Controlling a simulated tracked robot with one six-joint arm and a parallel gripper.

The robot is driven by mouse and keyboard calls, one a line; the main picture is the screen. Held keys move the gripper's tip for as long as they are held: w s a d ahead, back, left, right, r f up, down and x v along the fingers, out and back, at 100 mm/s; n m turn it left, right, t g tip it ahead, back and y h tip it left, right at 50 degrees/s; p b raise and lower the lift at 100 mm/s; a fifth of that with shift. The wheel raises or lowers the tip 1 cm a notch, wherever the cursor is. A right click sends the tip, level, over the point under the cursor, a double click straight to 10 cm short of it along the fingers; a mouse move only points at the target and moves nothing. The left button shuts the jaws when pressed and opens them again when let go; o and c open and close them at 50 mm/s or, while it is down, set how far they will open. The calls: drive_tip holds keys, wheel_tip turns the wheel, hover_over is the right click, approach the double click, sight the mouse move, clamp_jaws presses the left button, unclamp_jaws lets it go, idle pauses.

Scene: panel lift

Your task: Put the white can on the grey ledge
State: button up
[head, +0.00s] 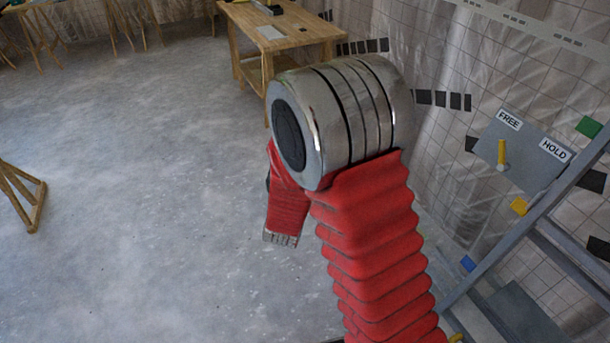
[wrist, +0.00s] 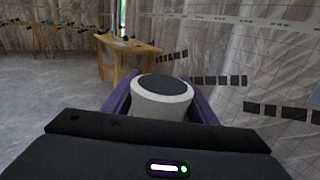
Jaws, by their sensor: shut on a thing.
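The white can (wrist: 158,104) with a dark grey top shows in the middle of the wrist view. The purple fingers of my gripper (wrist: 160,98) lie along its left and right sides, and the gripper is shut on it. The lower part of the can is hidden behind the dark gripper body. In the head view my red arm and its metal joint fill the centre, and the can and fingertips are not visible there. A grey ledge (head: 515,318) may be the flat grey surface at the lower right, but I cannot tell for sure.
A grey panel (head: 520,150) with a yellow lever (head: 502,155) and FREE and HOLD labels stands at the right, beside a slanted grey frame (head: 540,215). A wooden table (head: 262,38) stands at the back. The floor (head: 130,200) at the left is mostly clear.

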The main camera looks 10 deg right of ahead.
wheel_tip(320, 180, up, 10)
drive_tip(key=w+n+y, duration=0.1)
drive_tip(key=w, duration=0.1)
drive_tip(key=shift+d+t+y, duration=0.2)
drive_tip(key=shift+t+y, duration=0.1)
